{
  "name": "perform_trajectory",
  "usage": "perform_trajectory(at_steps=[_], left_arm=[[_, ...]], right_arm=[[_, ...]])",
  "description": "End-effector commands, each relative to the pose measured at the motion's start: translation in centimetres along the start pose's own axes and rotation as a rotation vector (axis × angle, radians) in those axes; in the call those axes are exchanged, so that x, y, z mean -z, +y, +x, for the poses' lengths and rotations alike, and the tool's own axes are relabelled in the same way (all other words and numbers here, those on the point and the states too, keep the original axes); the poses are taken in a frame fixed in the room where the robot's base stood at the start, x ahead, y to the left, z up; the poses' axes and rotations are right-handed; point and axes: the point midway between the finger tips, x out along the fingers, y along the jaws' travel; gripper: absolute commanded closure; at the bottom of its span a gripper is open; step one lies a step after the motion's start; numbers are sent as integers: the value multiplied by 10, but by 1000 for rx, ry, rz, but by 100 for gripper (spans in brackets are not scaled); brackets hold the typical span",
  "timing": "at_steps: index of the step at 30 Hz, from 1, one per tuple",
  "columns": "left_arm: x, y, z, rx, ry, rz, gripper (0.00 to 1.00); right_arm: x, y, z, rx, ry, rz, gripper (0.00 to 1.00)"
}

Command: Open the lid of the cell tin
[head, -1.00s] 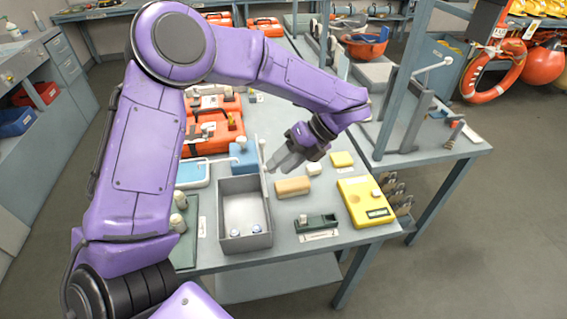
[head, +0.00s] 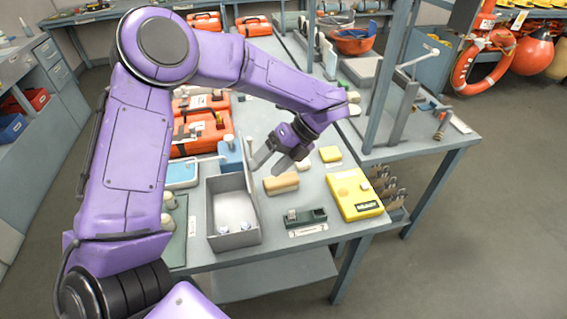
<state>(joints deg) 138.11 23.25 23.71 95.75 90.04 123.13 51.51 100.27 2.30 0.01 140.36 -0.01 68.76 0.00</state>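The grey open-topped tin (head: 234,241) stands near the table's front edge, with a few small round cells (head: 223,230) on its floor. A thin pale upright piece (head: 246,165) rises at its back right side; it looks like the lid seen edge-on, standing open, though I cannot tell for sure. My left gripper (head: 269,163) is above the table just right of this piece, fingers spread and pointing down-left, with nothing between them. Whether a finger touches the piece is not clear. My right gripper is out of view.
A tan block (head: 281,184), a dark green holder (head: 305,217) and a yellow case (head: 355,194) lie right of the tin. A blue container (head: 230,156) and orange cases (head: 200,130) are behind it. A green mat (head: 177,232) lies to its left.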

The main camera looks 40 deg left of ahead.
Motion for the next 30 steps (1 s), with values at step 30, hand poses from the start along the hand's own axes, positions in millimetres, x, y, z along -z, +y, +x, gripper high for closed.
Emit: perform_trajectory(at_steps=[30], left_arm=[[20, -3, -78, -1, -46, -19, 46]], right_arm=[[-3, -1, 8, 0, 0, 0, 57]])
